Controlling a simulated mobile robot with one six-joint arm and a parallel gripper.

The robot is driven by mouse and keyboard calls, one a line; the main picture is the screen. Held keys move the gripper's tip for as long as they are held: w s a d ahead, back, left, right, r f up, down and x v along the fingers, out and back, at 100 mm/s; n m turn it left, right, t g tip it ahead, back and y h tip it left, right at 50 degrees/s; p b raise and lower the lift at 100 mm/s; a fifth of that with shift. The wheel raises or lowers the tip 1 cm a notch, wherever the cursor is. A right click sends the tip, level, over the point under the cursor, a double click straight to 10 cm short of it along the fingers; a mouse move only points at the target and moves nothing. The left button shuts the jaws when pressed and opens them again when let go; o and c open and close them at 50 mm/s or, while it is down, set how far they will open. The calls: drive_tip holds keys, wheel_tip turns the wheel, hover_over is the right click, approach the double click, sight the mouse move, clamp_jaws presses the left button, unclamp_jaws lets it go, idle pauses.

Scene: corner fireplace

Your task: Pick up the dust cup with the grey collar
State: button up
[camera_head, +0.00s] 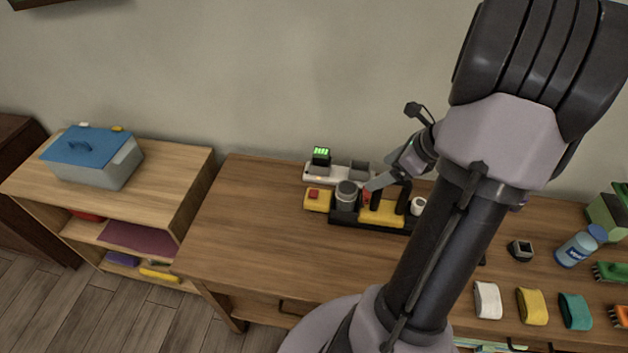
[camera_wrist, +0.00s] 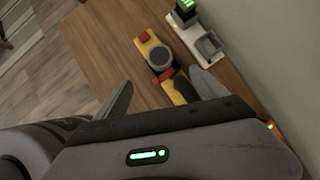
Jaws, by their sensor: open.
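A dark cup with a grey collar (camera_head: 347,189) stands upright at the left end of a black tray (camera_head: 345,222) on the wooden table. It also shows in the wrist view (camera_wrist: 160,57), seen from above, just beyond my fingertips. My gripper (camera_head: 371,186) is just right of the cup in the head view, apart from it as far as I can tell. In the wrist view my gripper (camera_wrist: 160,77) is open and empty, its two fingers spread wide. A yellow tool body with black handles (camera_head: 382,212) lies right of the cup, partly hidden by my arm.
A yellow block with a red button (camera_head: 316,200) sits left of the cup. A white charger (camera_head: 321,172) with a green-lit battery stands behind, near the wall. The table's left part is clear.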

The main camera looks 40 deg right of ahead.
drive_tip(key=b, duration=0.4)
approach(348, 188)
drive_tip(key=f, duration=0.2)
drive_tip(key=w+f, duration=0.1)
drive_tip(key=f, duration=0.1)
drive_tip(key=shift+w+a+f, duration=0.15)
drive_tip(key=shift+w+f, duration=0.05)
drive_tip(key=shift+w, duration=0.05)
drive_tip(key=b+x, duration=0.1)
drive_tip(key=x, duration=0.1)
drive_tip(key=b+x, duration=0.1)
drive_tip(key=x, duration=0.1)
drive_tip(key=b+x, duration=0.1)
drive_tip(key=x, duration=0.1)
drive_tip(key=shift+w+a+r, duration=0.15)
drive_tip(key=shift+w+r, duration=0.05)
drive_tip(key=shift+w, duration=0.25)
drive_tip(key=shift+r, duration=0.1)
drive_tip(key=shift+s, duration=0.1)
drive_tip(key=shift+c, duration=0.9)
drive_tip(key=shift+r, duration=0.1)
drive_tip(key=c, duration=1.3)
